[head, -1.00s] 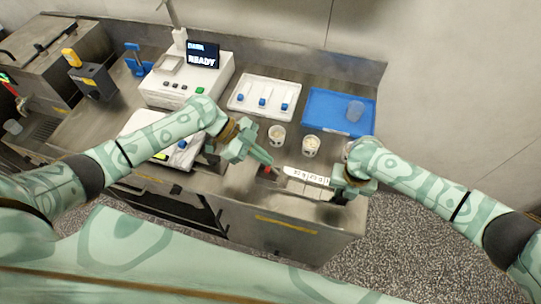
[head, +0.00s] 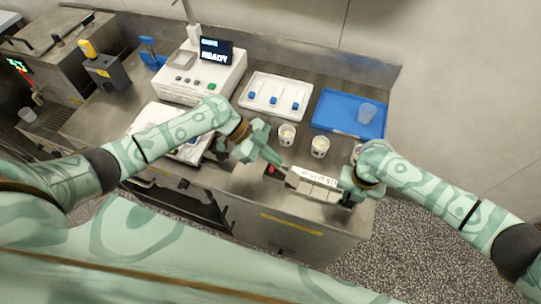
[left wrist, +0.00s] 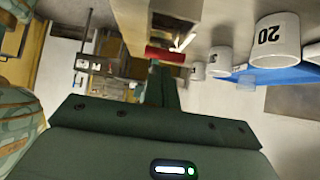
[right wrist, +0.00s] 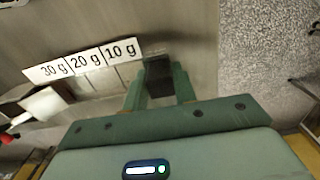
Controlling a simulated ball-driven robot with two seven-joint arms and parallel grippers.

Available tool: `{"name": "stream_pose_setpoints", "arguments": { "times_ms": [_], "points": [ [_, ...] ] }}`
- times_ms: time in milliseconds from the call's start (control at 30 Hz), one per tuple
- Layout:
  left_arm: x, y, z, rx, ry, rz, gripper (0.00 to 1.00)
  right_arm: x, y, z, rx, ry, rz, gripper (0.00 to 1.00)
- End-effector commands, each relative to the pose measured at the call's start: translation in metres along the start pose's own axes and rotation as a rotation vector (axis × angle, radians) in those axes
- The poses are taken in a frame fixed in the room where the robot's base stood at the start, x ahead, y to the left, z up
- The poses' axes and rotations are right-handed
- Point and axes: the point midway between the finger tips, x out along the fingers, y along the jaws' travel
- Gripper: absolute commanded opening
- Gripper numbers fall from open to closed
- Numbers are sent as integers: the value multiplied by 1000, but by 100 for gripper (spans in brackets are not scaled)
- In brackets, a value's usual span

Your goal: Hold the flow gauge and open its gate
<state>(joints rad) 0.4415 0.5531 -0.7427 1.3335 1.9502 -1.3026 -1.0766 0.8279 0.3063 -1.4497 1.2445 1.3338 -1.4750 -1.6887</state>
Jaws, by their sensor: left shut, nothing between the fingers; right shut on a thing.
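The flow gauge (head: 314,181) is a clear, narrow trough with a white strip marked 30 g, 20 g and 10 g, readable in the right wrist view (right wrist: 86,62). My right gripper (head: 347,184) is shut on its dark end grip (right wrist: 158,76) and holds it near the counter's front edge. A red piece (head: 271,168) shows at the gauge's other end; it is a red bar in the left wrist view (left wrist: 165,55). My left gripper (head: 281,164) is shut and empty, its tips close to that red piece. I cannot tell whether they touch it.
White cups (head: 287,134) and (head: 320,147) stand behind the gauge; another is partly hidden by my right arm. A blue tray (head: 335,122) with a clear cup, a white tray (head: 262,112) with blue-capped items and a white machine (head: 187,88) stand further back.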

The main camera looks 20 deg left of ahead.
Motion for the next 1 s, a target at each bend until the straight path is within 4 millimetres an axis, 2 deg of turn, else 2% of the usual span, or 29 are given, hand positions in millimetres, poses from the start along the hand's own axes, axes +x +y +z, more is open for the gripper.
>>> {"name": "stream_pose_setpoints", "arguments": {
  "times_ms": [267,367,500,800,1000],
  "points": [
    [-2,0,-3,1,0,-1,0,0,0,0,1,-1,0,0],
    [-9,-1,-10,3,-1,-1,0,0,0,0,1,-1,0,0],
    [-26,-1,-32,5,-1,-1,0,0,0,0,1,-1,0,0],
    [-88,-1,-1,-2,-3,-1,0,0,0,0,0,-1,1,0],
    [-110,-1,9,-2,-2,-1,0,0,0,0,0,-1,1,0]
  ]
}}
